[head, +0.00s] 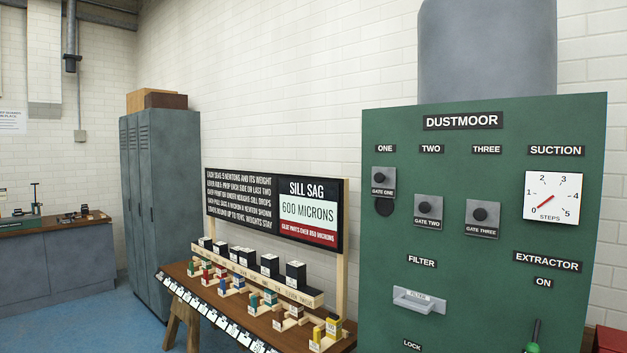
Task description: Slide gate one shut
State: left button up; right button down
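The green Dustmoor panel (400,270) stands at the right in the head view. Gate one (382,188) is a small grey plate with a dark knob, under the label ONE. It sits higher than the other two gates, and a dark round opening (384,207) shows just below it. Gate two (428,208) and gate three (482,215) sit lower, with no opening showing at either. Neither of my grippers is in view.
A suction dial (552,197) has its red needle toward the low end. A filter handle (419,299) and a green-handled extractor lever (535,335) are lower down. A wooden bench (290,337) with blocks stands left of the panel. Blue floor (95,320) is open at the left.

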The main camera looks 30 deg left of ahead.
aim_at(383, 179)
jog(key=u, duration=0.3)
jog(key=i, duration=1)
jog(key=z, duration=0.05)
